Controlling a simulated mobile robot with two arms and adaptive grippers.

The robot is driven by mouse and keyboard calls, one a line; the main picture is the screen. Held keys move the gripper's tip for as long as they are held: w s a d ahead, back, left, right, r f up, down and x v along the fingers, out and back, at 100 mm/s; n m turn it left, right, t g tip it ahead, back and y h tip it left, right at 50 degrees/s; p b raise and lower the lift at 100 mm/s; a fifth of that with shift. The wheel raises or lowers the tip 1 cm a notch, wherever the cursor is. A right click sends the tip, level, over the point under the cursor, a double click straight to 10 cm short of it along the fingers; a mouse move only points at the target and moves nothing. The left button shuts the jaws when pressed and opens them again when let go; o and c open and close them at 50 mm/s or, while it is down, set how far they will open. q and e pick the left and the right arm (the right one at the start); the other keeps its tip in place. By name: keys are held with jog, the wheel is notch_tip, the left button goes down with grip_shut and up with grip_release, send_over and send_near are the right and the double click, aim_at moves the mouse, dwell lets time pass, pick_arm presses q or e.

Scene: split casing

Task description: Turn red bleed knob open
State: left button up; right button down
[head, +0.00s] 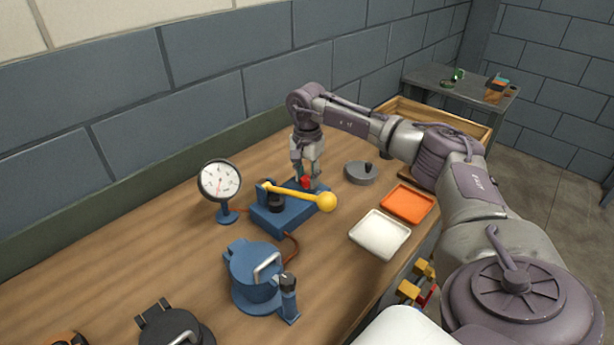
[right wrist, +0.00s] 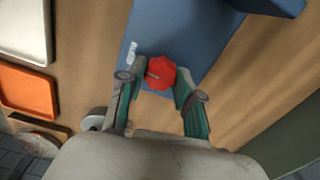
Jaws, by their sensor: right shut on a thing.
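The red bleed knob (right wrist: 160,73) sits on a blue pump base (head: 272,218). In the head view the knob (head: 306,181) shows as a small red spot under my right gripper (head: 306,172). My right gripper points down over the far right end of the base. In the right wrist view its two fingers (right wrist: 160,82) touch the lobed knob from both sides and are shut on it. A pale marking on the base shows beside the knob. My left gripper is in neither view.
A yellow ball-ended lever (head: 300,194) crosses the base close to my right gripper. A dial gauge (head: 219,182) stands left. A grey lidded disc (head: 361,172), an orange tray (head: 407,204) and a white tray (head: 380,234) lie right. A blue casing (head: 253,275) stands in front.

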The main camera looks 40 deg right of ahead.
aim_at(307, 178)
jog(key=shift+w+r, duration=0.1)
jog(key=c, duration=0.8)
grip_release()
jog(key=shift+o, duration=0.2)
jog(key=shift+r, duration=0.2)
notch_tip(307, 178, up, 12)
jog(key=shift+f, duration=0.25)
